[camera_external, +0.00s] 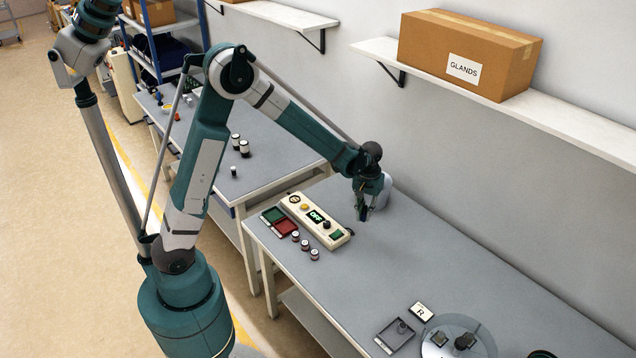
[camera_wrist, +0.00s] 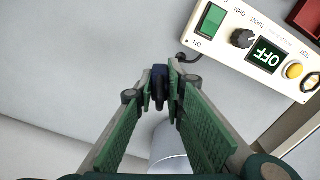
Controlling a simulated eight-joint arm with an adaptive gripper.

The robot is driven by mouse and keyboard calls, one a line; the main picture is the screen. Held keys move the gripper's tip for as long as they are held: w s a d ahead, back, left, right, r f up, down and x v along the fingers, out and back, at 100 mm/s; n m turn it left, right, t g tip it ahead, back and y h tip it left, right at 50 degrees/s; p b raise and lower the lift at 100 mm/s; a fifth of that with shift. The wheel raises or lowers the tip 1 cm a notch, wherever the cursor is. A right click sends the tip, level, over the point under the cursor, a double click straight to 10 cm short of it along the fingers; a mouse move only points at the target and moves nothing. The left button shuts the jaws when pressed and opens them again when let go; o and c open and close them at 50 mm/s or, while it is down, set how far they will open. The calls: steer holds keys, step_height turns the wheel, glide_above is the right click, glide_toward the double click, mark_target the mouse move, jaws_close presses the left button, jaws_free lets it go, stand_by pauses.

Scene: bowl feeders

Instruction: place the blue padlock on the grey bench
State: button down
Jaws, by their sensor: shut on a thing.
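My gripper (camera_external: 366,208) is over the back part of the near grey bench (camera_external: 420,262), to the right of the control box. In the wrist view my gripper (camera_wrist: 160,88) is shut on a small dark blue thing, the blue padlock (camera_wrist: 159,76), held at the fingertips. Its details are too small to tell. The grey bench top (camera_wrist: 110,45) shows beyond the fingertips. How high the padlock is above the bench I cannot tell.
A control box (camera_external: 318,219) reading OFF, red and green trays (camera_external: 284,229) and several small jars (camera_external: 305,246) are to the left. A white round object (camera_external: 385,192) is close behind my gripper. The bench middle is free.

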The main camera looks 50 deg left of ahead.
steer(key=s+d+m, duration=0.2)
steer(key=s+d, duration=0.3)
steer(key=d, duration=0.5)
steer(key=s+d+m, duration=0.2)
steer(key=s+d, duration=0.4)
steer(key=d, duration=0.3)
steer(key=shift+s+d+f, duration=0.2)
steer(key=shift+d+f, duration=0.2)
glide_above(376, 280)
steer(key=shift+w+f+b, duration=0.1)
steer(key=shift+f+b, duration=0.35)
steer(key=shift+f, duration=2.7)
steer(key=shift+f, duration=0.1)
steer(key=shift+f, duration=1.8)
steer(key=shift+f+b, duration=0.15)
steer(key=shift+b, duration=0.3)
steer(key=c, duration=2.4)
jaws_free()
steer(key=shift+o, duration=0.2)
